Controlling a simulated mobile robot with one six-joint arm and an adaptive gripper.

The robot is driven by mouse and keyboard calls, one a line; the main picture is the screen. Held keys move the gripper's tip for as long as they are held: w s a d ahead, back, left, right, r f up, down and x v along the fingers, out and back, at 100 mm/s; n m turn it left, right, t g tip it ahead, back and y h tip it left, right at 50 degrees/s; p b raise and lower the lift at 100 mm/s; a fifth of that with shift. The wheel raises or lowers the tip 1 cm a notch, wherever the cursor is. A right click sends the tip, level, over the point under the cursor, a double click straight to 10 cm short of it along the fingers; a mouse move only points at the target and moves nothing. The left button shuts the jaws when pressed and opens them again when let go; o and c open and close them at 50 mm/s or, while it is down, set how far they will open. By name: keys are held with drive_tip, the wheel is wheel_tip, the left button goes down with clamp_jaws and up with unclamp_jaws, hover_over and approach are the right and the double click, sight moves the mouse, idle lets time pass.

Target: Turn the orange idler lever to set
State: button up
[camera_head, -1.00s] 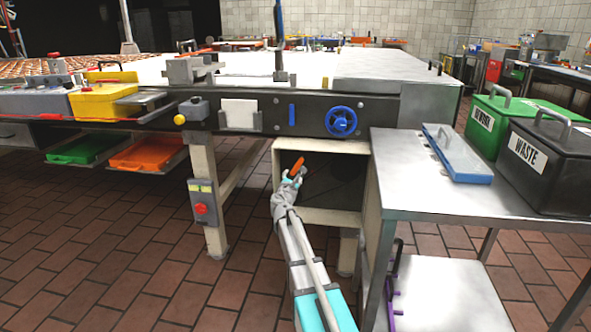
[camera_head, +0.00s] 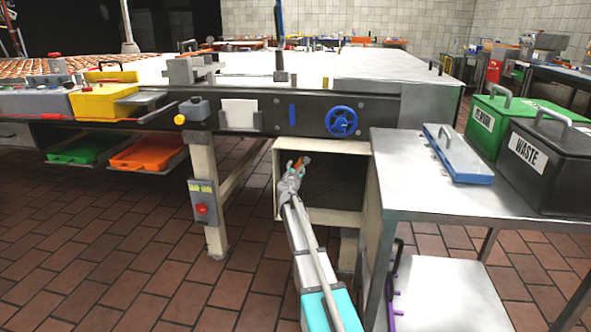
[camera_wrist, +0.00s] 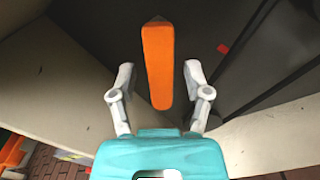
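The orange idler lever (camera_head: 302,163) is inside the open-fronted box under the conveyor. In the head view, my gripper (camera_head: 296,168) covers much of it. In the wrist view, the lever (camera_wrist: 158,65) is a long orange bar pointing toward me. My gripper (camera_wrist: 158,85) is open, with one finger on each side of the lever's near end. Gaps show between both fingers and the lever, so I see no contact. The lever's mount is hidden behind the bar. A small red mark (camera_wrist: 224,48) shows on the dark panel to its right.
The box's cream frame (camera_head: 322,217) surrounds the opening closely. A blue handwheel (camera_head: 341,121) is above the box. A leg with a red button (camera_head: 201,209) stands left.

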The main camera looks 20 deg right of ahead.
clamp_jaws()
drive_tip(key=shift+a, duration=0.1)
